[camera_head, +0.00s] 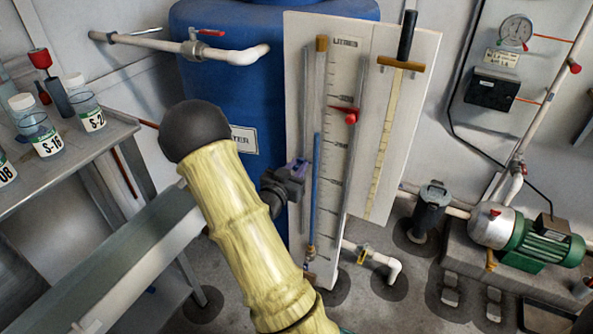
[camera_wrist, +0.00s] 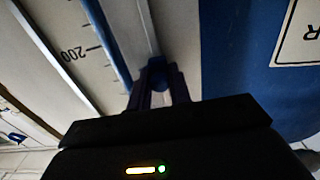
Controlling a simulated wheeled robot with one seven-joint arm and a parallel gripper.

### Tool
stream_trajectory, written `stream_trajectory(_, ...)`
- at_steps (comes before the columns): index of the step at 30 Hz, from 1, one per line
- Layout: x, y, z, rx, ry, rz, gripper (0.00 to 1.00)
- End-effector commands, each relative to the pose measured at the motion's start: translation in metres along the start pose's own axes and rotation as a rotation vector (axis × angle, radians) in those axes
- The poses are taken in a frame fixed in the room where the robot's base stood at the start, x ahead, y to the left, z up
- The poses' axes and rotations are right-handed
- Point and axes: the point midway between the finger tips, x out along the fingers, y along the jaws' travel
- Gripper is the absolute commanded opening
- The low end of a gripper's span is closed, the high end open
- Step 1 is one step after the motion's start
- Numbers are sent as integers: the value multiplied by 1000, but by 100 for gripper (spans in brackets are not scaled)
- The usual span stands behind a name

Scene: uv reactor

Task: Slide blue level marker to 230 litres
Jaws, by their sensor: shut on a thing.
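The white gauge board (camera_head: 298,60) marked LITRES stands in front of a blue tank (camera_head: 215,75). My gripper (camera_head: 294,174) is at the board's left side, at about mid height. In the wrist view my gripper (camera_wrist: 157,88) is shut on a small dark blue knob, the blue level marker (camera_wrist: 157,68), at a rail (camera_wrist: 141,28). The fingers hide part of the marker. The scale mark 200 (camera_wrist: 75,53) shows to its left in the wrist view. The marker's exact reading cannot be told. A blue column (camera_head: 316,190) shows in the sight tube.
A red marker (camera_head: 351,116) sits on the board's right side, higher up. A dipstick with a wooden crosspiece (camera_head: 400,64) is beside it. A white pipe with a red valve (camera_head: 207,32) runs at upper left. A bench with labelled beakers (camera_head: 47,148) is at left.

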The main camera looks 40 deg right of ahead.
Motion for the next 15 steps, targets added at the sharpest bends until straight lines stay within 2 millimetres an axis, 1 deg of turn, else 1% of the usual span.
stream_trajectory(1, 0, 0, -14, 1, 0, -1, 0)
stream_trajectory(3, 0, 0, -24, 1, 0, -1, 0)
stream_trajectory(6, 0, 0, -33, 0, 0, -1, 0)
stream_trajectory(9, 0, 0, -37, 0, -1, -1, 0)
stream_trajectory(15, 0, 0, -36, -1, -2, -1, 0)
